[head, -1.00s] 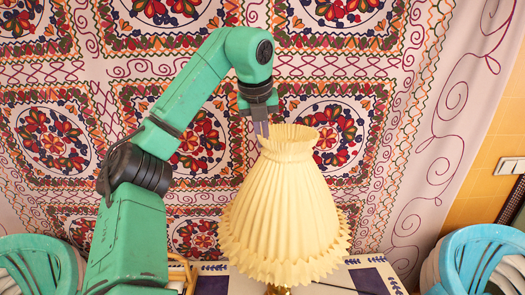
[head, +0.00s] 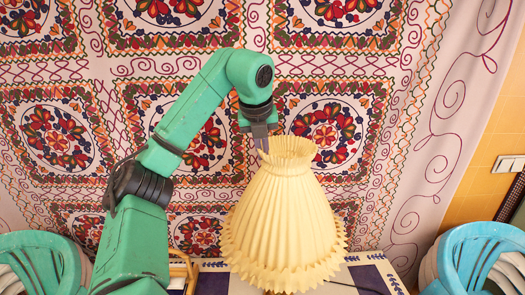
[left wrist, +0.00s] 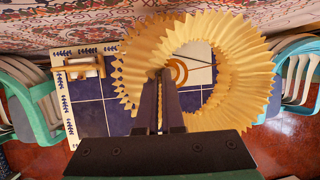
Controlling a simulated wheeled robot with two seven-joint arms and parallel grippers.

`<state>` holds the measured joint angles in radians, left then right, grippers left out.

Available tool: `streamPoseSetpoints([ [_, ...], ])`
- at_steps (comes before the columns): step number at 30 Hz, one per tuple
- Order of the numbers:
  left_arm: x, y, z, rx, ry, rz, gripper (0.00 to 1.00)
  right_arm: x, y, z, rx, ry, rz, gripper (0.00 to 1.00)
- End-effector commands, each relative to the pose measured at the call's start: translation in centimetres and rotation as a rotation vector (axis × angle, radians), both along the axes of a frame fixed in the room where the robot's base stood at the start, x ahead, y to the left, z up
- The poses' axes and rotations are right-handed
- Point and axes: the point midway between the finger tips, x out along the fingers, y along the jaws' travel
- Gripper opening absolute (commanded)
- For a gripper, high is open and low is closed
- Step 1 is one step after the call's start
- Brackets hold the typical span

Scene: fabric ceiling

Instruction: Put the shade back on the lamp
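The pale yellow pleated lampshade (head: 285,225) hangs upright in the head view, its narrow rim up and its wide frilled edge down. My left gripper (head: 262,147) comes from above and is shut on the left side of its top rim. In the left wrist view, the fingers (left wrist: 164,98) pinch the wall of the shade (left wrist: 235,60), seen from above as a pleated ring. Through its opening a round, brownish part, seemingly of the lamp (left wrist: 178,70), shows. The shade hides the lamp in the head view. My right gripper is out of view.
A table with a blue-and-white tiled or checked top (left wrist: 90,118) lies below. A small wooden item (left wrist: 85,68) stands on it at the left. Green-blue chairs (head: 40,262) (head: 475,258) flank the table. Patterned fabric (head: 330,80) hangs behind, close to the arm.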

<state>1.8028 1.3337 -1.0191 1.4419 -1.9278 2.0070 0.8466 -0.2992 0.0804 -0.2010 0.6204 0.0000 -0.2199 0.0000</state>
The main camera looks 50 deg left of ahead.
Motion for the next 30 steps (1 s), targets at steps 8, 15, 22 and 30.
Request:
streamPoseSetpoints([
  [8,0.0,0.0,-2.9,-0.001,0.0,0.002,0.0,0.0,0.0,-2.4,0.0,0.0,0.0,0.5],
  [15,0.0,0.0,-5.0,0.0,0.0,0.001,0.0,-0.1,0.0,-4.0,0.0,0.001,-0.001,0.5],
  [22,0.0,0.0,-6.9,0.0,0.0,0.001,0.0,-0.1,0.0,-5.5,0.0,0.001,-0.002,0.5],
  [30,0.0,0.0,-9.3,0.0,0.0,0.0,0.0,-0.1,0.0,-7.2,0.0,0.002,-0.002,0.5],
])
